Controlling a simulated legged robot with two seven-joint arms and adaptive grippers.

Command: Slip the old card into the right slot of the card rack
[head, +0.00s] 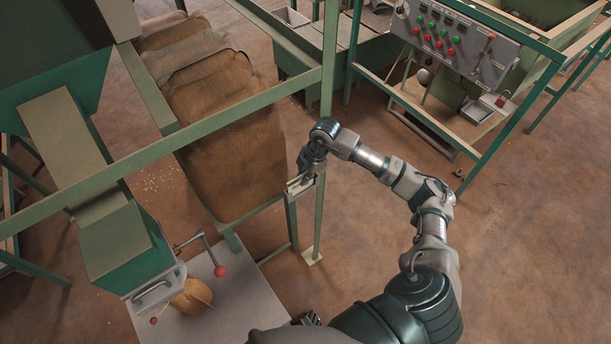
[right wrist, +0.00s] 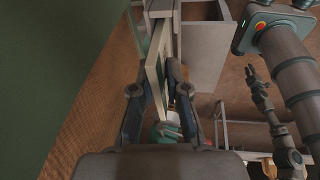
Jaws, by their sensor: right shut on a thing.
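The card rack (head: 292,196) is a small grey metal holder beside the green post in the head view. In the right wrist view the rack (right wrist: 205,42) is at the top, with upright grey walls. My right gripper (head: 305,172) is at the rack. In the right wrist view its two fingers (right wrist: 160,88) are shut on a pale, thin card (right wrist: 154,74), held on edge. The card's far end is close to the rack; I cannot tell whether it is inside a slot, or which one. Dark parts at the bottom of the head view may be my left gripper (head: 306,318); its jaws are unclear.
A green post (head: 326,85) and a slanting rail (head: 230,115) stand close to my right gripper. Brown sacks (head: 225,130) are behind the rail. A table with a red-knobbed lever (head: 220,271) is at lower left. Floor right of my arm is clear.

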